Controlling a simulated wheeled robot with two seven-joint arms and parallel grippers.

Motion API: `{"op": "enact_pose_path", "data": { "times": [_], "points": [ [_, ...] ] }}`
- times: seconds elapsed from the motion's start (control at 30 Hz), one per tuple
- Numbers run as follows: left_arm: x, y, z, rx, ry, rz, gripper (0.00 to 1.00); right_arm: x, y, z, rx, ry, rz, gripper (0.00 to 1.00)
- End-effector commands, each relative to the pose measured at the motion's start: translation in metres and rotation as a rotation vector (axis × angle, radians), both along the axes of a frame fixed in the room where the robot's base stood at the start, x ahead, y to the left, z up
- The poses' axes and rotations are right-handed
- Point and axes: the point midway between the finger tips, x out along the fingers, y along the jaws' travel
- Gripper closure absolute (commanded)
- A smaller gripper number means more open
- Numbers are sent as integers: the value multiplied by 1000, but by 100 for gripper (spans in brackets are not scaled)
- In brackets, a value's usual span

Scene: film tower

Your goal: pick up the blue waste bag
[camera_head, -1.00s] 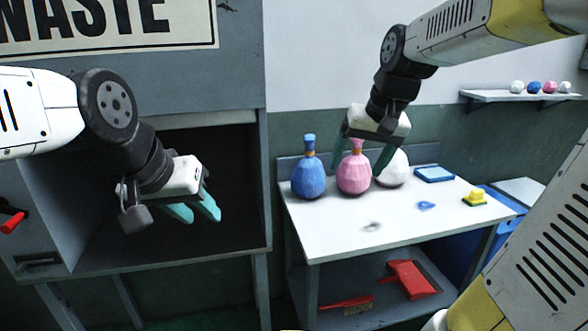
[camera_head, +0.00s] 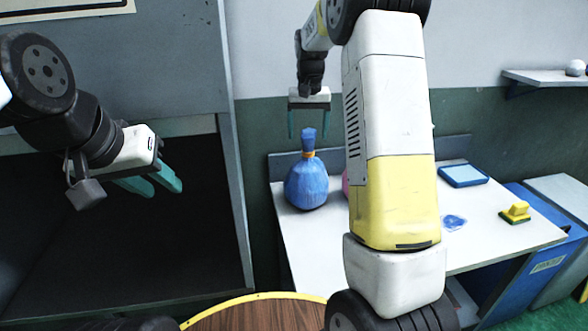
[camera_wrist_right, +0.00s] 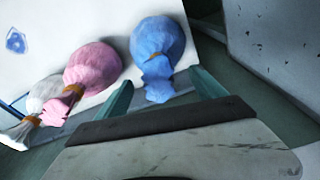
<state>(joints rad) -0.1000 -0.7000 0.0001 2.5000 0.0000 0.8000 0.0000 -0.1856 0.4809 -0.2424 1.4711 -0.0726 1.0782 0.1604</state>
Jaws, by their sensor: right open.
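The blue waste bag (camera_head: 307,184) stands upright on the white table, tied at the neck with an orange band. It also shows in the right wrist view (camera_wrist_right: 158,48), its tied top pointing toward my gripper. My right gripper (camera_head: 308,135) is open and empty, its teal fingers on either side of and above the bag's neck. In the wrist view the neck appears between the fingertips (camera_wrist_right: 160,90); I cannot tell whether they touch it. My left gripper (camera_head: 155,183) is at the left in front of the dark cabinet opening, its two fingers apart and empty.
The pink bag (camera_wrist_right: 92,68) and white bag (camera_wrist_right: 45,98) stand beside the blue one, mostly hidden behind my right arm in the head view. The table (camera_head: 510,232) also holds a blue tray (camera_head: 463,175) and yellow sponge (camera_head: 516,212). A round wooden top (camera_head: 255,315) is in front.

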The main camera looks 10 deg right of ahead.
Motion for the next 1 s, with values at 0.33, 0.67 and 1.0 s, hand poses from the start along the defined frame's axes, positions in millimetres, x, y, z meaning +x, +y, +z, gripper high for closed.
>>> {"op": "enact_pose_path", "data": {
  "times": [0.33,0.67,1.0],
  "points": [
    [0,0,0,0,0,0,64,1,-1,-37,-1,2,1,20],
    [0,0,0,0,0,0,64,1,-2,-77,0,1,1,20],
    [0,0,0,0,0,0,64,2,-2,-77,0,0,1,42]
  ]
}}
